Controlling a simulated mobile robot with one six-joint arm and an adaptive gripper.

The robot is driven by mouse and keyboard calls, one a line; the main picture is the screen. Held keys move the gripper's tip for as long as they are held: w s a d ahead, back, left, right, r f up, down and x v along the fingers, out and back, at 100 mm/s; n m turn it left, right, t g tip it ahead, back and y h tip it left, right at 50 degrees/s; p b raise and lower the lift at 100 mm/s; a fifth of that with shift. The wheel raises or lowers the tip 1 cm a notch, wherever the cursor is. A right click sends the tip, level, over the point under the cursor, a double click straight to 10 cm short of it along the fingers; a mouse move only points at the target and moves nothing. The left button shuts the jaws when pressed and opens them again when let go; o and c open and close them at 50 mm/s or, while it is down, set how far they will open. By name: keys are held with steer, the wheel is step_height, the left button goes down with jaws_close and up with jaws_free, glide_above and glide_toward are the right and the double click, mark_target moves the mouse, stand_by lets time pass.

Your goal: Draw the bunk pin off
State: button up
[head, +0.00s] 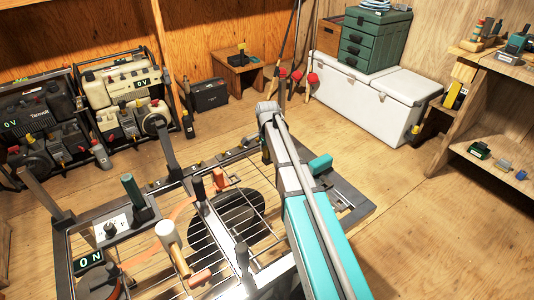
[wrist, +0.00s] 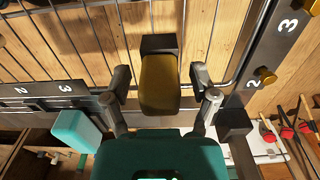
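In the wrist view a dull yellow block-shaped grip (wrist: 160,82) with a dark end stands between my fingers; it may be the bunk pin, but I see no label on it. My gripper (wrist: 161,77) is open around it, one finger on each side, with a gap showing on both sides. Dark rails (wrist: 45,88) marked with white 2s and 3s lie around it, with small gold knobs (wrist: 265,74) on the right one. In the head view my arm reaches over the metal rack (head: 345,205), and my fingers are hidden there.
The rack carries upright posts, levers and a wooden-handled mallet (head: 168,237). Battery units (head: 125,95) stand at the left wall. A white chest (head: 370,105) with a green drawer box (head: 372,42) stands behind. Shelves (head: 490,135) are at right. Bare floor lies between.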

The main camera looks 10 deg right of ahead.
jaws_close()
steer(key=shift+r, duration=0.1)
steer(key=shift+r+p, duration=2.65)
steer(key=shift+p, duration=0.1)
